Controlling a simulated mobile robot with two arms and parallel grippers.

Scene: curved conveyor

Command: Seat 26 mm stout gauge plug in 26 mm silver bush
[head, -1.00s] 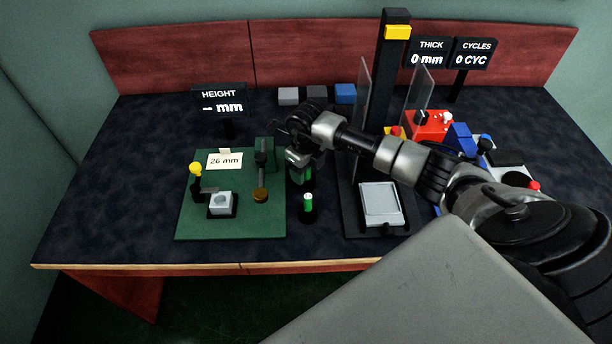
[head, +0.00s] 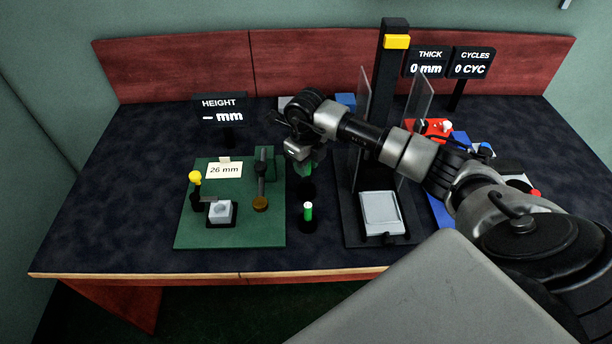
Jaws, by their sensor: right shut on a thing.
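The silver bush (head: 221,210) is a small light-grey block with a round bore, in a dark holder on the green fixture plate (head: 188,232). My right gripper (head: 303,163) is shut on a green-handled plug (head: 309,168) beyond the front green-topped plug, to the right of the plate. The gripper hides much of the held plug, and I cannot read its size. Another green plug with a pale top (head: 308,212) stands upright in a black base in front. My left gripper is not in view.
A yellow-knobbed lever (head: 195,177) stands left of the bush, and a brass-ended arm (head: 261,203) right of it. A tall black press column (head: 390,100) with clear guards and a silver plate (head: 381,213) stands to the right. The left tabletop is clear.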

